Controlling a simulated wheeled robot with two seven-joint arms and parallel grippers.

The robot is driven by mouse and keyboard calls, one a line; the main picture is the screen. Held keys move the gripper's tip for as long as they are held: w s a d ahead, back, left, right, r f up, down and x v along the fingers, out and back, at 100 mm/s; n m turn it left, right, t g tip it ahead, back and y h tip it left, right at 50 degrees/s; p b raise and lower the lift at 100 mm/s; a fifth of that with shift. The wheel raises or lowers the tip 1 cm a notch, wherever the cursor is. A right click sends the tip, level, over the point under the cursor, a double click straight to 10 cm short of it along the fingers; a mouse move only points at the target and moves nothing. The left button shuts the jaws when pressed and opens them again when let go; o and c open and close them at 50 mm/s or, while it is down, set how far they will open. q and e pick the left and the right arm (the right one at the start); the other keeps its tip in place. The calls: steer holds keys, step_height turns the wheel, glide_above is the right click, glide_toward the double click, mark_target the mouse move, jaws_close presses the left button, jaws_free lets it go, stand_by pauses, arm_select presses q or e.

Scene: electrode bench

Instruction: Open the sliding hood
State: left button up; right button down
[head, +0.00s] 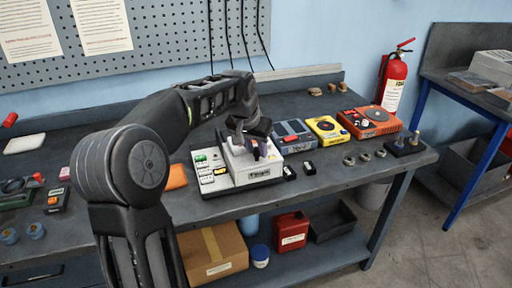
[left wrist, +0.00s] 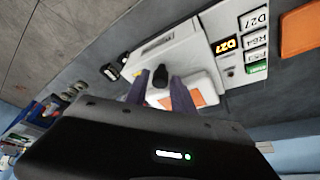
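A white bench device (head: 262,176) stands near the front of the bench, with a raised white part (head: 236,161) on top that looks like the sliding hood. In the left wrist view, the device (left wrist: 186,45) carries a black knob (left wrist: 160,72) and a white part with an orange patch (left wrist: 199,91). My left gripper (head: 256,150) is above the device, pointing down. In the left wrist view, its two fingers (left wrist: 161,88) stand apart on either side of the knob, with gaps showing. Whether the hood is open or closed is unclear. My right gripper is not in view.
Labelled tiles (head: 207,171) sit left of the device. A blue-grey unit (head: 293,136), a yellow unit (head: 327,129) and an orange unit (head: 370,122) stand to its right. Small black blocks (head: 309,168) lie in front. An orange pad (head: 177,176) lies to the left.

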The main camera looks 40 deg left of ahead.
arm_select(q)
jaws_close()
stand_by(0.3)
stand_by(1.2)
